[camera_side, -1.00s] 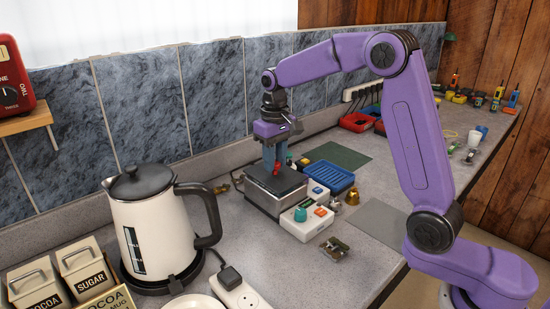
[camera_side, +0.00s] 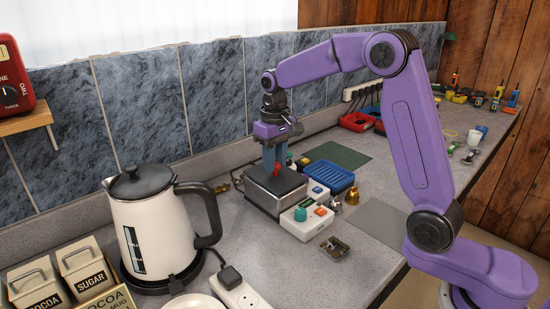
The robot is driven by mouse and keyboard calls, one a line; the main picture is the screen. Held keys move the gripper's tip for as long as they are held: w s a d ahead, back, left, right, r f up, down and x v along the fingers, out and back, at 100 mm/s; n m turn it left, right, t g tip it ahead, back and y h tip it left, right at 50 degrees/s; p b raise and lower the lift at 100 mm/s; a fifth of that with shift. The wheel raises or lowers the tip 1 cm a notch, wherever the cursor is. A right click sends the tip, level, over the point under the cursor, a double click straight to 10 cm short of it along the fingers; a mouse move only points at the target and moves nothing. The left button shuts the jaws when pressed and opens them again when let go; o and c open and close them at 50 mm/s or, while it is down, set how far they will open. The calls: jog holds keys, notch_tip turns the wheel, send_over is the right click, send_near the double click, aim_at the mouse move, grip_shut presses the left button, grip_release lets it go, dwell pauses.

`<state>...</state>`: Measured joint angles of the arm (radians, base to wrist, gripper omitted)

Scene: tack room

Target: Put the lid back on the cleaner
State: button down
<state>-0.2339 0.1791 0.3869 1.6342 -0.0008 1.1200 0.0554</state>
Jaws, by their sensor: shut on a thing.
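The cleaner (camera_side: 267,203) is a grey metal box on the counter, with a pale control panel on its right side. A dark flat lid (camera_side: 287,184) with a red handle (camera_side: 278,171) lies at its top, roughly level and lined up with the box. I cannot tell whether it sits flush all round. My gripper (camera_side: 274,166) points straight down over the lid, its blue-grey fingers shut on the red handle. The fingers hide the back part of the lid.
A blue basket (camera_side: 331,176) stands right of the cleaner, with a brass bell-shaped piece (camera_side: 352,196) in front. A small metal part (camera_side: 335,247) lies nearer the front edge. A kettle (camera_side: 158,225) stands at left. A grey mat (camera_side: 378,218) is bare.

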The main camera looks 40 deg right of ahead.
jog(key=shift+f, duration=0.4)
jog(key=c, duration=1.1)
grip_release()
notch_tip(320, 180, up, 11)
jog(key=shift+a, duration=0.1)
dwell(0.6)
